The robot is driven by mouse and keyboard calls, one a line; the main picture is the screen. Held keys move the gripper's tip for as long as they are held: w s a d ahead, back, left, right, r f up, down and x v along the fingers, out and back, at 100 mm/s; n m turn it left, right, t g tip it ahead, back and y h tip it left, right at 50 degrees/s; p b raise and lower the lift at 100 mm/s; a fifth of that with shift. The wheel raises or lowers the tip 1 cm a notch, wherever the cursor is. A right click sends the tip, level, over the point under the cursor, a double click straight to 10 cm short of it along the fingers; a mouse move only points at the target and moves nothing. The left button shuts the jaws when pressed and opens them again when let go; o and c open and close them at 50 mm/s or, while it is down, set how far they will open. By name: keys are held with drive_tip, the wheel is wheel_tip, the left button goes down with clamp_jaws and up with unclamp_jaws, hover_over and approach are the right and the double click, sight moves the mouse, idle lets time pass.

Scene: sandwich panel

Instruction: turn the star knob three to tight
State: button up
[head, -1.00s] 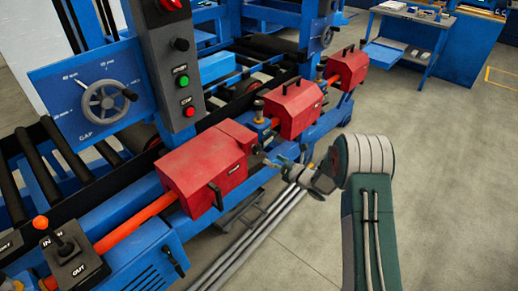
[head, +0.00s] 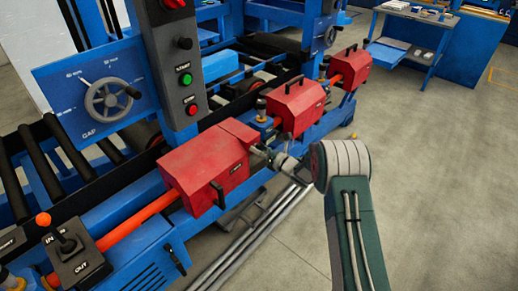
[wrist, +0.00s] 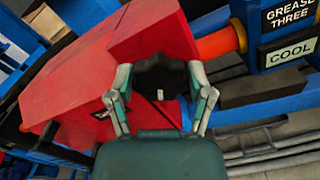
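The dark star knob (wrist: 160,78) shows in the wrist view on the end of the near red housing (wrist: 158,32). A small light mark is on the knob. My gripper (wrist: 160,82) has its two fingers spread, one on each side of the knob. The knob nearly fills the gap, and I cannot tell whether the fingers touch it. In the head view my gripper (head: 264,153) is at the right end of the near red housing (head: 205,165). The knob is hidden there behind my gripper.
In the wrist view a plate reading "GREASE THREE" (wrist: 289,14) and a "COOL" plate (wrist: 290,51) are at upper right, near an orange shaft (wrist: 222,42). More red housings (head: 298,106) stand farther along the line. Grey pipes (head: 245,240) run along the floor. Open floor lies right.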

drive_tip(key=shift+m, duration=0.3)
drive_tip(key=m, duration=0.4)
drive_tip(key=shift+w+d, duration=0.1)
drive_tip(key=m, duration=0.9)
drive_tip(key=shift+m, duration=0.3)
drive_tip(key=m, duration=0.4)
drive_tip(key=shift+f, duration=0.15)
drive_tip(key=m, duration=0.6)
drive_tip(key=shift+m, duration=0.4)
drive_tip(key=m, duration=0.5)
drive_tip(key=shift+f+m, duration=0.15)
drive_tip(key=shift+m, duration=0.25)
